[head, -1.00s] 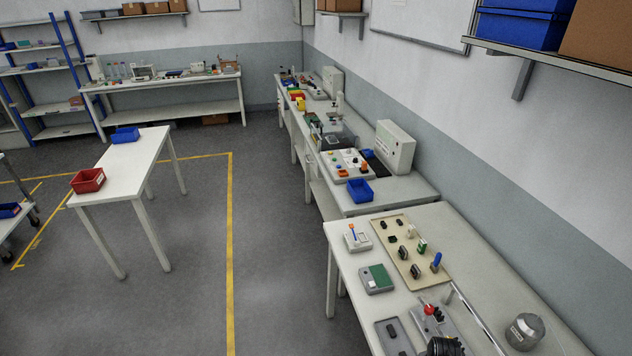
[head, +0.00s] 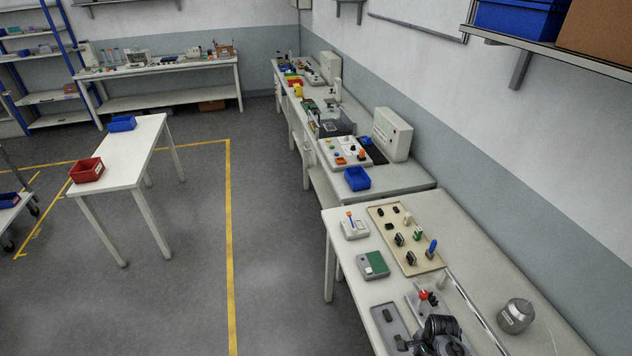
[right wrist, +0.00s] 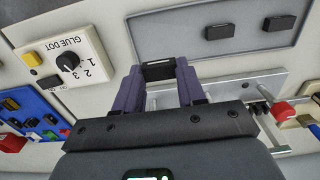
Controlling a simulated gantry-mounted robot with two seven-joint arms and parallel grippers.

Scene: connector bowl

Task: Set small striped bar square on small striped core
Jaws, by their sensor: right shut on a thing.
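My right gripper (right wrist: 159,82) is shut on a small dark bar (right wrist: 159,70) with a pale edge line. The bar sits crosswise between the two fingertips, at the near edge of the grey tray (right wrist: 184,43) in the right wrist view. I cannot tell whether it touches the tray. In the head view my dark right arm reaches in at the bottom, beside this tray (head: 404,330). Several dark pieces stand on the beige board (head: 389,213); I cannot make out which thing is the small striped core. My left gripper is not in view.
Two other dark bars (right wrist: 225,31) lie in the tray in the wrist view. A white glue-dot box (right wrist: 92,48) stands to its left. A fixture with a red knob (head: 423,295) is behind the arm. A grey canister (head: 515,315) stands right, with bare tabletop around it.

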